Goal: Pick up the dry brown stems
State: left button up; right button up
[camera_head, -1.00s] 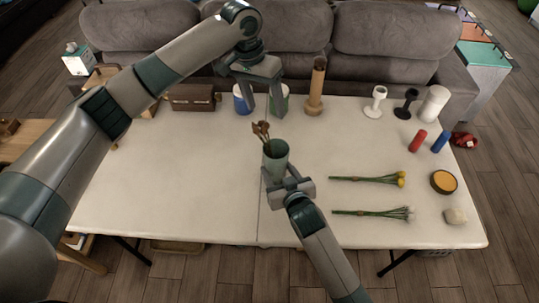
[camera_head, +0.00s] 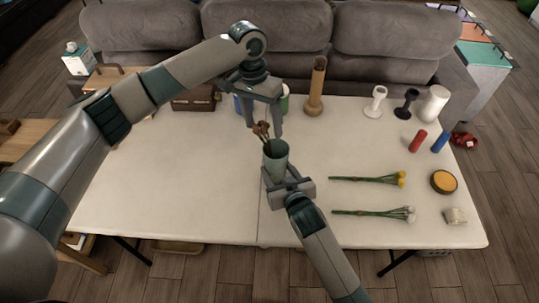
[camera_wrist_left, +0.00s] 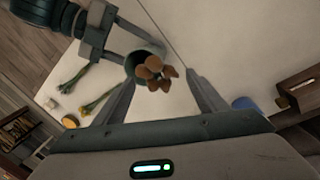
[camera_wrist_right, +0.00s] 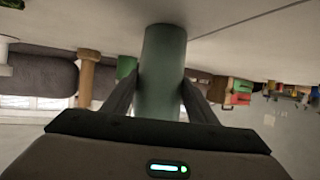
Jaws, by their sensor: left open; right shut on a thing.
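The dry brown stems (camera_head: 261,130) stand in a green vase (camera_head: 275,158), their brown heads above its rim and leaning to the left. In the left wrist view the stem heads (camera_wrist_left: 155,72) show between my open fingers, over the vase mouth. My left gripper (camera_head: 263,128) is open, pointing down around or just behind the heads; it is empty. My right gripper (camera_head: 276,180) is shut on the vase, which also fills the middle of the right wrist view (camera_wrist_right: 162,75). The lower stems are hidden inside the vase.
On the white table (camera_head: 180,190), yellow flowers (camera_head: 370,180) and white flowers (camera_head: 375,212) lie to the right. A tall wooden vase (camera_head: 316,88), candle holders (camera_head: 376,102) and a brown box (camera_head: 195,98) stand at the back. The table's left front is clear.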

pick_arm(q)
jog(key=shift+s+d+f, duration=0.1)
jog(key=shift+d+f, duration=0.05)
jog(key=shift+f, duration=1)
jog(key=f, duration=0.2)
jog(key=s+f, duration=0.1)
jog(key=f, duration=0.1)
jog(key=shift+s, duration=0.2)
jog(key=shift+f, duration=0.6)
jog(key=c, duration=1)
